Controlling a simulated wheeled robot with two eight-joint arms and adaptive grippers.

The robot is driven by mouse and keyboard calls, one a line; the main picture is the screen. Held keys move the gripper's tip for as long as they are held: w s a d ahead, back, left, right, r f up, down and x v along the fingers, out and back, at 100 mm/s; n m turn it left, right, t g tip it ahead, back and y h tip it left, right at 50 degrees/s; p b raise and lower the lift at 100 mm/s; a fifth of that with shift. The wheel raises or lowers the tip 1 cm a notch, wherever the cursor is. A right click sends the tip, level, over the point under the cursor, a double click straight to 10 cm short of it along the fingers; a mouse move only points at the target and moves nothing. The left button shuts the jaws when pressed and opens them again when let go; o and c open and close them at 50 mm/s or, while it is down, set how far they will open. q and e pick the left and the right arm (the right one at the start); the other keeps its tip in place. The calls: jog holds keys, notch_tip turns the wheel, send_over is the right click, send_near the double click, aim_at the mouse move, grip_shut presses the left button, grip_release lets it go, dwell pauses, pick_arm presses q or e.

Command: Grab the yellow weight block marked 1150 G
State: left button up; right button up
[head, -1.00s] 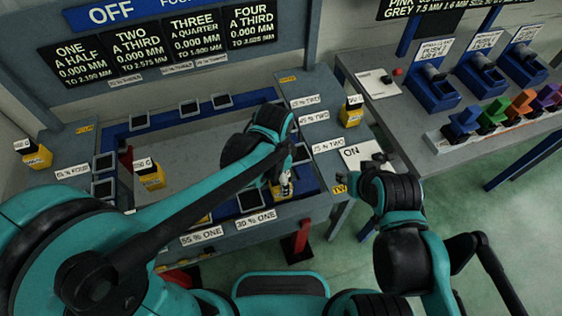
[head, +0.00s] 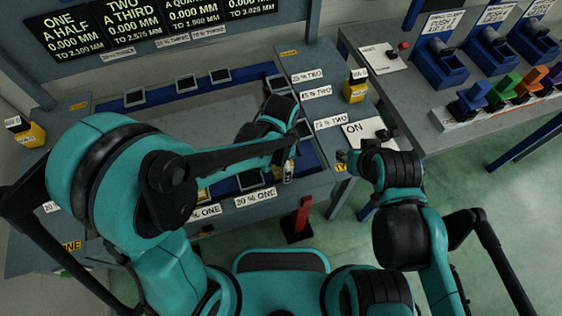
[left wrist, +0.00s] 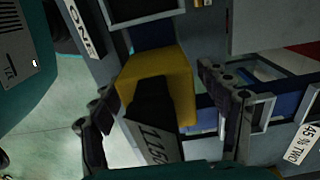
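The yellow weight block (left wrist: 160,75) has a black top and a label of which "115" and part of another digit show in the left wrist view. It stands close to the blue-edged panel of the grey bench. My left gripper (left wrist: 155,105) has one finger on each side of the block, with a narrow gap visible on the right. I read the gripper as open around it. In the head view my left gripper (head: 287,170) points down at the bench's right front, largely covering the block. My right gripper (head: 362,155) hangs beside the bench corner; its fingers are unclear.
Other yellow weights stand at the bench's back right (head: 355,86) and far left (head: 29,132). Small dark-topped frames (head: 186,84) line the recessed panel. A second table (head: 450,110) on the right carries blue devices and coloured blocks. Green floor (head: 480,200) is free at the right.

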pick_arm(q)
grip_shut()
jog(key=shift+r, duration=0.1)
